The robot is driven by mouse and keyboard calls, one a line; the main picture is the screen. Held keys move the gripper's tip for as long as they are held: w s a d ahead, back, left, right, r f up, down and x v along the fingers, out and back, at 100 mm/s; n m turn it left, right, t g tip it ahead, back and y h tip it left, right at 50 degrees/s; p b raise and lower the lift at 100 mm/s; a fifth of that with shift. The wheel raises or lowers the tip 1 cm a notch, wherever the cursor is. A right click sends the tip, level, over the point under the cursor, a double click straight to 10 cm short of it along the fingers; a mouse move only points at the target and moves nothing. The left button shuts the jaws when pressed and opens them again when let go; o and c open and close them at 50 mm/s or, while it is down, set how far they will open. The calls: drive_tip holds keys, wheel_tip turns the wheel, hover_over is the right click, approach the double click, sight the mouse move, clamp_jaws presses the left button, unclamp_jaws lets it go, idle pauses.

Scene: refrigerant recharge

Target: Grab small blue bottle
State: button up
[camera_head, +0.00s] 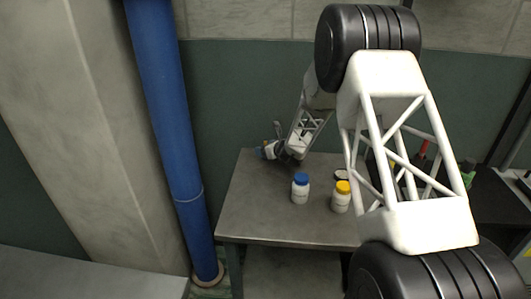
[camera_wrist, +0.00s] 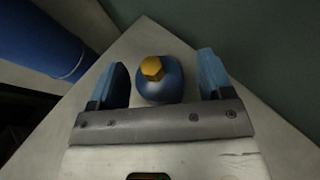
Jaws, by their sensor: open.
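The small blue bottle (camera_wrist: 160,88) has a gold hexagonal cap and is seen from above in the wrist view. It stands near a corner of the grey table (camera_wrist: 110,140). My gripper (camera_wrist: 162,62) is open, with its two blue fingers on either side of the bottle. A gap shows between the bottle and each finger, so it is not gripped. In the head view my gripper (camera_head: 270,151) is at the table's far left corner. The bottle is hard to tell from the blue fingers there.
A white bottle with a blue cap (camera_head: 300,189) and one with a yellow cap (camera_head: 341,198) stand on the table (camera_head: 255,212). A blue pipe (camera_head: 170,110) rises left of the table. A green wall (camera_head: 235,95) is behind. The table's front left is clear.

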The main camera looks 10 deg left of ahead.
idle(0.4)
drive_tip(key=c, duration=1.1)
drive_tip(key=shift+o, duration=0.2)
drive_tip(key=shift+r, duration=0.1)
drive_tip(key=shift+r, duration=4.95)
